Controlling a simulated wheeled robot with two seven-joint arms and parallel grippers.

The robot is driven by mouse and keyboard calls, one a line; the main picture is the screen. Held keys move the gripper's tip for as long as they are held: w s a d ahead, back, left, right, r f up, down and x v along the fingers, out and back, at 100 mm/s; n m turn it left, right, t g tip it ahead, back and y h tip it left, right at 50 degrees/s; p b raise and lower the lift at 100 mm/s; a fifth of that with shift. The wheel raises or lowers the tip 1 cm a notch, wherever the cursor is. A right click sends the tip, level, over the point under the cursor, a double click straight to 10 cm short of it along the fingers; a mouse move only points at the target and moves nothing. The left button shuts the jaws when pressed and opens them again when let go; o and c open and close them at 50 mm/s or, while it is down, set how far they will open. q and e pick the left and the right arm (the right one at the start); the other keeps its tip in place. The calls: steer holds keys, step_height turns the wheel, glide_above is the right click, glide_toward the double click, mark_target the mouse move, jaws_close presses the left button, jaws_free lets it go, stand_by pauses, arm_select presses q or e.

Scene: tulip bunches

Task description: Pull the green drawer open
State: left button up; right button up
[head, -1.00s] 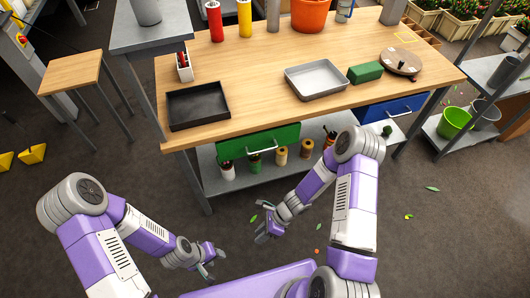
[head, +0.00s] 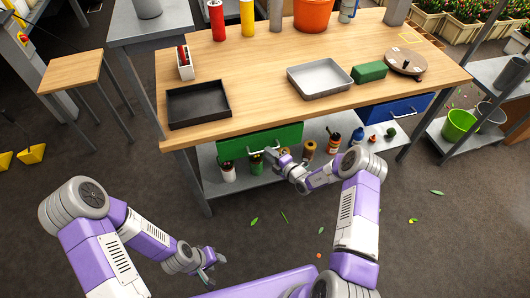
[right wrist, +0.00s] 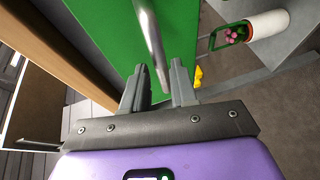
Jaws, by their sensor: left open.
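The green drawer (head: 235,147) sits under the workbench's front edge, its front close under the tabletop, with a silver bar handle (head: 262,149). My right gripper (head: 271,154) is at the handle. In the right wrist view, the green front (right wrist: 107,32) fills the upper middle, and the handle (right wrist: 151,38) runs down between the two spread fingers of my right gripper (right wrist: 160,80). I cannot tell whether either finger touches the bar. My left gripper (head: 209,264) is open and empty, low in front of the bench, away from the drawer.
The wooden workbench (head: 260,90) holds a black tray (head: 198,103), a metal tray (head: 320,80) and a green block (head: 369,72). A blue drawer (head: 395,110) is to the right. Bottles and spools stand on the lower shelf (head: 213,178).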

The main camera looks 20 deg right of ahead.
steer(key=shift+b+x, duration=0.45)
steer(key=shift+x, duration=1.4)
steer(key=shift+s, duration=0.1)
jaws_close()
